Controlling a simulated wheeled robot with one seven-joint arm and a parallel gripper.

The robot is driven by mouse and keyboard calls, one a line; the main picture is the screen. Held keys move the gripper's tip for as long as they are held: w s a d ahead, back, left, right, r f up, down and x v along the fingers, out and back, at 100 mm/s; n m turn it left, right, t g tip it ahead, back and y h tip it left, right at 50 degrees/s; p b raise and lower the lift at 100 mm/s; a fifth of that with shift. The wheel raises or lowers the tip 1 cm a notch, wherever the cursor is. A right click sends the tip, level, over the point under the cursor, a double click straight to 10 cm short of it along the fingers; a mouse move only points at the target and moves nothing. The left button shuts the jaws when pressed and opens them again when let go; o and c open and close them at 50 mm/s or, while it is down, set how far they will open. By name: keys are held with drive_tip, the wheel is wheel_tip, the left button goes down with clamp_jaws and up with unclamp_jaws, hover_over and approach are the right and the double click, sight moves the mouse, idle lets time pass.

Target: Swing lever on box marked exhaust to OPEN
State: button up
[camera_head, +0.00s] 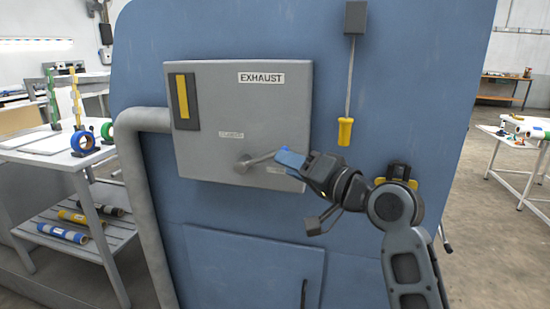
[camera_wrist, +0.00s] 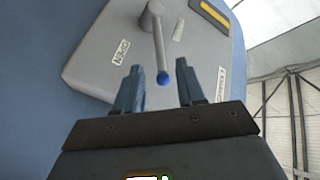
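The grey box marked EXHAUST (camera_head: 280,110) is mounted on a blue machine panel. Its grey lever (camera_head: 256,160) points right and slightly up from a pivot low on the box front. In the wrist view the lever (camera_wrist: 158,45) ends in a blue tip (camera_wrist: 163,78). An OPEN label (camera_wrist: 121,52) is on one side of the lever; another label (camera_wrist: 221,84), too small to read surely, is on the other. My gripper (camera_head: 284,156) is at the lever's end. In the wrist view its open fingers (camera_wrist: 159,72) stand either side of the tip, with visible gaps.
A grey pipe (camera_head: 137,180) runs down from the box's left side. A yellow-handled pull (camera_head: 345,130) hangs right of the box, above my arm. A work table (camera_head: 60,155) with coloured rolls is at left; a white table (camera_head: 520,160) is at right.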

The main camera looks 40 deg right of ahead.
sight(262, 158)
drive_tip(key=shift+w+a, duration=0.15)
drive_tip(key=shift+w, duration=2.45)
drive_tip(key=shift+c, duration=0.5)
clamp_jaws()
